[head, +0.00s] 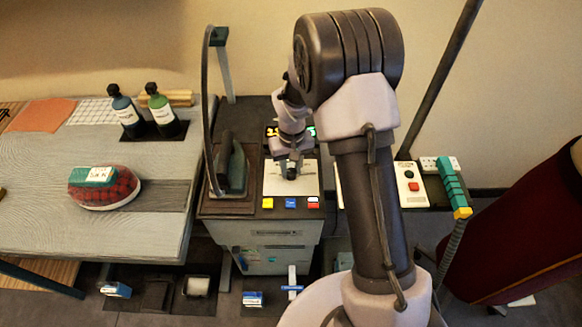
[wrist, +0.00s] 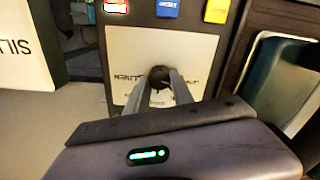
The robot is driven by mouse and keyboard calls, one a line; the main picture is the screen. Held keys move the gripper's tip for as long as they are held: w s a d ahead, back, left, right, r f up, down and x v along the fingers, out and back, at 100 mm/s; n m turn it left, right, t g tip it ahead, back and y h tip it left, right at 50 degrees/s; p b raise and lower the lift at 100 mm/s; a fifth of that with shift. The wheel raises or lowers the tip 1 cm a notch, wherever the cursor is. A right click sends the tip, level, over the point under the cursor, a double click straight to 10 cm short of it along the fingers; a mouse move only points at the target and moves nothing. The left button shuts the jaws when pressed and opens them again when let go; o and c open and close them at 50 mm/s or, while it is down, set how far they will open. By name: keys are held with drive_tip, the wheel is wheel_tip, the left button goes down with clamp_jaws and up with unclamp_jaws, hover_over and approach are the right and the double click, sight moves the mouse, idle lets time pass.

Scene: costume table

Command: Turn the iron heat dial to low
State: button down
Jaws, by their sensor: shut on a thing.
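The heat dial (wrist: 159,73) is a small dark round knob on a pale metal panel (wrist: 190,50) in the wrist view. My gripper (wrist: 162,88) is shut on the dial, one grey finger on each side. Small dark lettering shows left and right of the knob; I cannot read it for sure, nor the dial's pointer. In the head view my gripper (head: 290,172) reaches down onto the panel (head: 305,185), and the dial is mostly hidden under it. The iron (head: 232,165) stands on the dark rest left of the panel.
Yellow, blue and red-white tabs (head: 290,202) line the panel's front edge. A control box with a red button (head: 413,187) is at right. A dark hose (head: 208,110) rises beside the iron.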

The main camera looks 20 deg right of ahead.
sight(292, 171)
drive_tip(key=c, duration=1.1)
unclamp_jaws()
wheel_tip(292, 171, up, 17)
drive_tip(key=p, duration=0.5)
drive_tip(key=shift+r, duration=0.2)
drive_tip(key=shift+d, duration=0.1)
